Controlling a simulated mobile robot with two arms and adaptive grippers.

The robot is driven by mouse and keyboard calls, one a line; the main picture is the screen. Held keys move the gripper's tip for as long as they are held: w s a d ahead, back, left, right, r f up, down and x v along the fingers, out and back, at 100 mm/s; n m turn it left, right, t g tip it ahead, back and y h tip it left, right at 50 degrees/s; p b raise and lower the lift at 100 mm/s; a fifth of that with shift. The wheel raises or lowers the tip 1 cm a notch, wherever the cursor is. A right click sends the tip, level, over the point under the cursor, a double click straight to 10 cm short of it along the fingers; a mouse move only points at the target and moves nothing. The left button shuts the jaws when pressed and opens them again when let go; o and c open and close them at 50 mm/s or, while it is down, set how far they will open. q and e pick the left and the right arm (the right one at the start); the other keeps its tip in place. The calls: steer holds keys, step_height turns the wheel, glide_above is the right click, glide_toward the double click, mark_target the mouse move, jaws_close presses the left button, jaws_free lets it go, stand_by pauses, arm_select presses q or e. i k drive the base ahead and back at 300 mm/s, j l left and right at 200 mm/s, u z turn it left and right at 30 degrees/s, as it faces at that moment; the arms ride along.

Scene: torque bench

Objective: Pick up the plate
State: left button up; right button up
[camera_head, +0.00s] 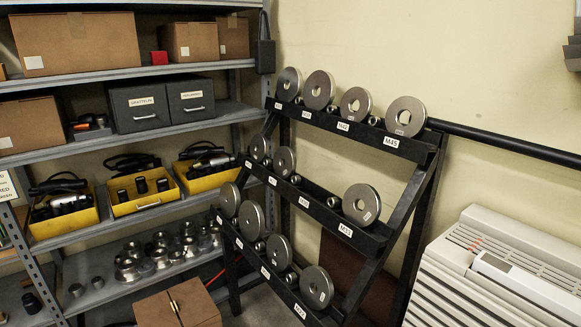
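Several round grey metal plates with centre holes stand on edge on a black three-tier rack (312,197). The top tier holds a row of them, including a large plate (405,116) at the right end above the label M45. The middle tier has a plate (361,204) near its right end and two more at its left. The bottom tier has several, including a plate (316,286) at its right end. Which one is the task's plate, I cannot tell. Neither gripper is in view.
A grey metal shelf unit (120,73) with boxes, yellow bins and metal sockets stands at the left. A cardboard box (180,306) is at the bottom, in front of the shelves. A white heater-like unit (500,270) is at the right. A black bar (505,143) runs along the wall.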

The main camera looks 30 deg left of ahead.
mark_target(286, 172)
steer(key=j+u, duration=0.25)
steer(key=i+j+u, duration=0.25)
steer(key=j, duration=0.15)
steer(key=j+u, duration=0.25)
steer(key=i+j, duration=0.05)
